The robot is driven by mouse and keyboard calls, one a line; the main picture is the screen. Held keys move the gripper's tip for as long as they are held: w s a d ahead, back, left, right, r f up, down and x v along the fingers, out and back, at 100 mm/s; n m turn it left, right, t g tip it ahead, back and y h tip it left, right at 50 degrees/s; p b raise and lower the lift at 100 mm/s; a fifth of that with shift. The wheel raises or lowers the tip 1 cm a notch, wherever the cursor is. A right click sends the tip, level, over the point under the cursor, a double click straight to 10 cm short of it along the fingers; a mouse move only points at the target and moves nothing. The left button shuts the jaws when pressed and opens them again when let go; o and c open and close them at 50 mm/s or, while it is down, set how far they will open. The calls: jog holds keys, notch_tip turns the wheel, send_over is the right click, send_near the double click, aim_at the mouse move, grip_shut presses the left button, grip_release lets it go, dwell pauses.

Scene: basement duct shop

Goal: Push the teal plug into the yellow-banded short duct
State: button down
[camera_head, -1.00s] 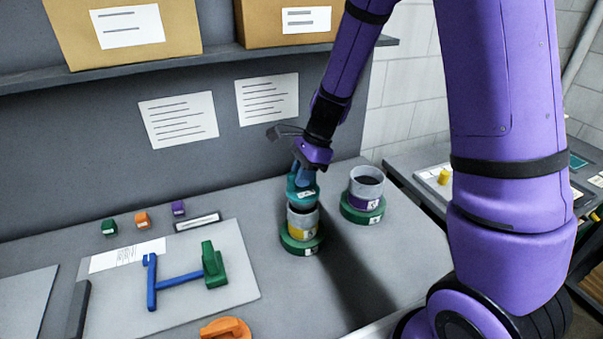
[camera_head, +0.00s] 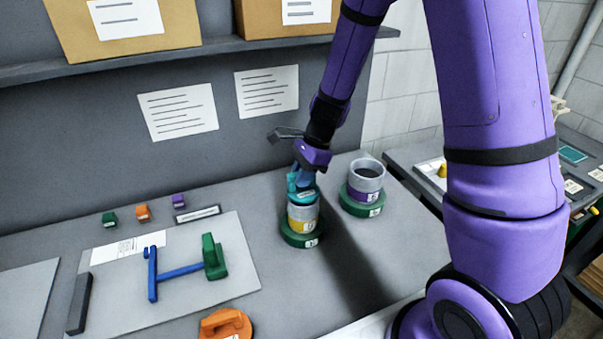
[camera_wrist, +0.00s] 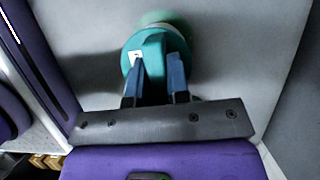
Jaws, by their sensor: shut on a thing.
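The yellow-banded short duct (camera_head: 302,221) stands upright on a round green base (camera_head: 303,238) on the bench. The teal plug (camera_head: 301,195) sits at the top of this duct, and the duct's opening is covered by it. How deep the plug sits inside cannot be told. My gripper (camera_head: 301,177) is above the duct, pointing down, with its fingers shut on the plug's raised grip. In the wrist view the blue fingertips (camera_wrist: 161,75) clasp the teal plug (camera_wrist: 150,50) from both sides, and the duct beneath is mostly hidden.
A purple-banded duct (camera_head: 365,182) with an open top stands close on the right. An orange plug (camera_head: 226,324) lies near the front edge. A pale board (camera_head: 205,292) with a blue and green fixture lies left. Small coloured blocks (camera_head: 142,213) sit behind it.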

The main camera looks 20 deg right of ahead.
aim_at(316, 185)
jog(key=shift+f, duration=0.55)
jog(key=c, duration=1)
grip_release()
jog(key=v, duration=1)
jog(key=shift+r, duration=0.4)
jog(key=shift+d, duration=0.1)
